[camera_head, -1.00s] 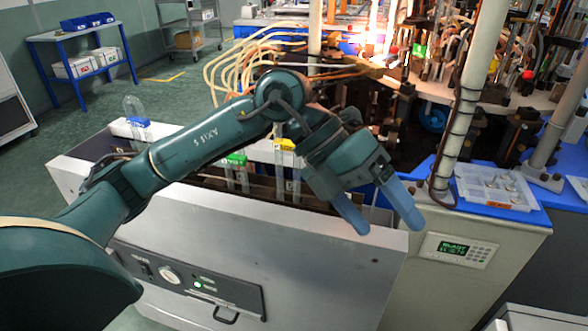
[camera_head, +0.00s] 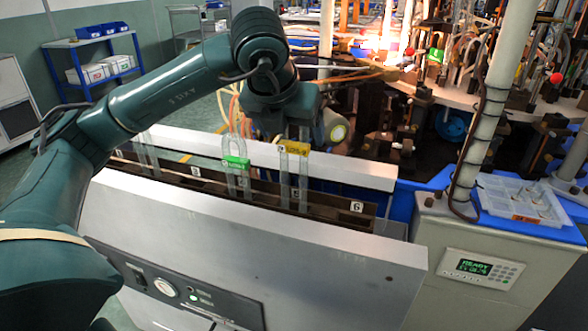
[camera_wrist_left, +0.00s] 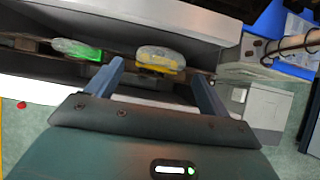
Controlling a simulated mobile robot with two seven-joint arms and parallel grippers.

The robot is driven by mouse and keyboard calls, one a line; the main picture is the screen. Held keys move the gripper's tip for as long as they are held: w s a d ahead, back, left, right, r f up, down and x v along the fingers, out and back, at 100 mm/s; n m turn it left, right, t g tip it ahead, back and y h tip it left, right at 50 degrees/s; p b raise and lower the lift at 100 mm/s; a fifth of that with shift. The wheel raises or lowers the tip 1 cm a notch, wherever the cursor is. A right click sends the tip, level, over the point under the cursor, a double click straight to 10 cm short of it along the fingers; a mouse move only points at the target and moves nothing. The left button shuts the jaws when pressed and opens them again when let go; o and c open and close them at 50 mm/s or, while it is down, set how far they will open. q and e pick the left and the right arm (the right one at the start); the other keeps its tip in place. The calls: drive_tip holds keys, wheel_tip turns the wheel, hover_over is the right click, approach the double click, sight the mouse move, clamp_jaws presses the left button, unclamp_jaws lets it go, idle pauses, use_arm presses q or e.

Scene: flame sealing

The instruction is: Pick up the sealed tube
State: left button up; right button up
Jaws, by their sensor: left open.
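A glass tube with a yellow label (camera_head: 293,148) stands in the slotted rack (camera_head: 335,211) of the silver housing. A tube with a green label (camera_head: 236,162) stands left of it. I cannot tell from the glass which tube is sealed. My left gripper (camera_wrist_left: 157,70) is open and empty, pointing down above the yellow-labelled tube. In the left wrist view this tube (camera_wrist_left: 160,57) lies ahead, between the lines of the two fingers, and the green-labelled tube (camera_wrist_left: 78,50) is outside them to the left. In the head view the fingertips are hard to make out. My right gripper is not shown.
The silver housing (camera_head: 270,255) has raised walls along both sides of the rack. Another clear tube (camera_head: 148,158) stands at the left, partly hidden by my arm. A clear tray (camera_head: 520,200) and a display reading READY (camera_head: 473,267) are at the right. Crowded machinery fills the back.

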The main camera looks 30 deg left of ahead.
sight(293, 144)
use_arm(q)
drive_tip(key=x, duration=0.5)
drive_tip(key=shift+a+f, duration=0.1)
drive_tip(key=shift+f, duration=0.25)
drive_tip(key=shift+c, duration=0.2)
drive_tip(key=c, duration=1.1)
